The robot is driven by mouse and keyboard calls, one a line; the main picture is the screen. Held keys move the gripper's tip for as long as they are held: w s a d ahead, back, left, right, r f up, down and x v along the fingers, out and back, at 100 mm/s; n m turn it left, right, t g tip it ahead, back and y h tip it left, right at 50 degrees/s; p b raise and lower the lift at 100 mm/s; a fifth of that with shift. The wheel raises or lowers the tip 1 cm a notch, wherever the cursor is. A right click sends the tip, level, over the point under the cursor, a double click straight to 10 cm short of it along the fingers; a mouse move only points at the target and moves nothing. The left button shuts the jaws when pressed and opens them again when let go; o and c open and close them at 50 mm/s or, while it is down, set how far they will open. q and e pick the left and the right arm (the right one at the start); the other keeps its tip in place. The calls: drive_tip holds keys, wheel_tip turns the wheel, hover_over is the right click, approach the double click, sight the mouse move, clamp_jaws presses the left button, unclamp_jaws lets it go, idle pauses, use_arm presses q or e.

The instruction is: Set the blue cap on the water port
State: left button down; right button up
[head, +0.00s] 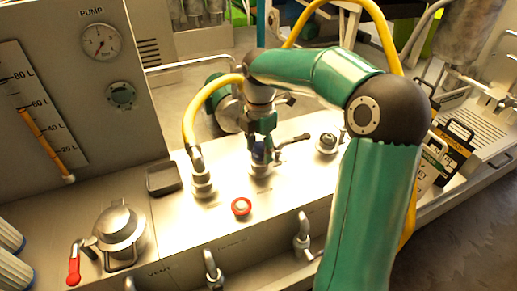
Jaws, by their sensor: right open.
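The blue cap (260,154) is small and dark blue. It sits at the top of a metal port (261,171) on the steel counter, between my right gripper's fingers. The port's label cannot be read, so I cannot tell for sure that it is the water port. My right gripper (261,149) points down over this port with its fingers open around the cap. The fingers partly hide the cap, and I cannot tell how fully it is seated. My left gripper is not in view.
A yellow hose (205,97) runs into a fitting (202,181) just left of the port. A dark lever (293,142) and a metal fitting (327,143) stand to the right. A red ring (241,206) and a lidded pot (119,229) are nearer. A black tray (163,180) lies left.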

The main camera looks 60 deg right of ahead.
sight(260, 144)
drive_tip(key=shift+r+p, duration=4.9)
drive_tip(key=shift+r, duration=0.65)
